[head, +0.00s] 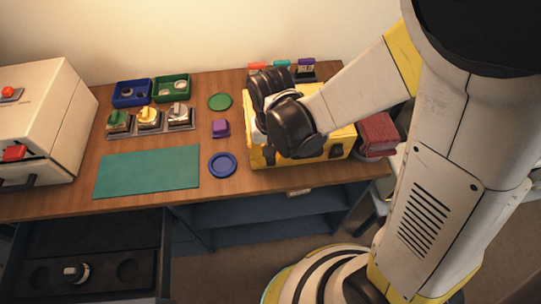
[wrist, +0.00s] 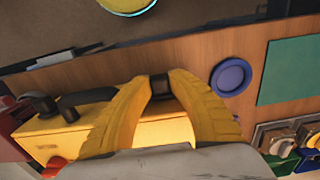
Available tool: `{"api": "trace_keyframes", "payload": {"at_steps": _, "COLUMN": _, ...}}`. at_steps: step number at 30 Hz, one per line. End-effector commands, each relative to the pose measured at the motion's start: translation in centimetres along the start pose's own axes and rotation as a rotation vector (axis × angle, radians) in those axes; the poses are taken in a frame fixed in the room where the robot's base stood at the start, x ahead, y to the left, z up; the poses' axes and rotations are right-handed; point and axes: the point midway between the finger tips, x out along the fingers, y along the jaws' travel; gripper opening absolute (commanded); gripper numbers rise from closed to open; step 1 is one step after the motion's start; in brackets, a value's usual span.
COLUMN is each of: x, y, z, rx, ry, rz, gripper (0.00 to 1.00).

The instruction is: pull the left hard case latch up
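The yellow hard case (head: 259,115) stands near the right end of the wooden bench, and its yellow side also shows in the wrist view (wrist: 170,132). My gripper (wrist: 161,84) is at the case's left front, with its two yellow fingers closing in from both sides. The dark left latch (wrist: 160,88) sits between the fingertips, which appear to touch it on both sides. The case's dark handle (wrist: 86,97) and the right latch (wrist: 40,104) are left of my fingers in the wrist view. In the head view, my wrist hides the fingertips and much of the case.
A blue round dish (head: 222,165) and a purple block (head: 221,128) stand left of the case. A teal mat (head: 148,172) lies further left. An open drawer (head: 88,246) juts out below the bench.

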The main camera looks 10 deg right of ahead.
Motion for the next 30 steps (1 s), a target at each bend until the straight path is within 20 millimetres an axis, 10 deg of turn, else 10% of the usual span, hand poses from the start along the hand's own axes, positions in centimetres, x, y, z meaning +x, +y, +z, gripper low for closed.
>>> {"api": "trace_keyframes", "payload": {"at_steps": 18, "x": -2.2, "y": 0.0, "z": -0.1, "rx": 0.000, "ry": 0.002, "rz": 0.000, "gripper": 0.00}}
{"api": "trace_keyframes", "payload": {"at_steps": 19, "x": -2.2, "y": 0.0, "z": -0.1, "rx": 0.000, "ry": 0.003, "rz": 0.000, "gripper": 0.27}}
{"api": "trace_keyframes", "payload": {"at_steps": 20, "x": -2.2, "y": 0.0, "z": -0.1, "rx": 0.000, "ry": 0.003, "rz": 0.000, "gripper": 0.32}}
{"api": "trace_keyframes", "payload": {"at_steps": 30, "x": -2.4, "y": 0.0, "z": -0.1, "rx": 0.000, "ry": 0.001, "rz": 0.000, "gripper": 0.32}}
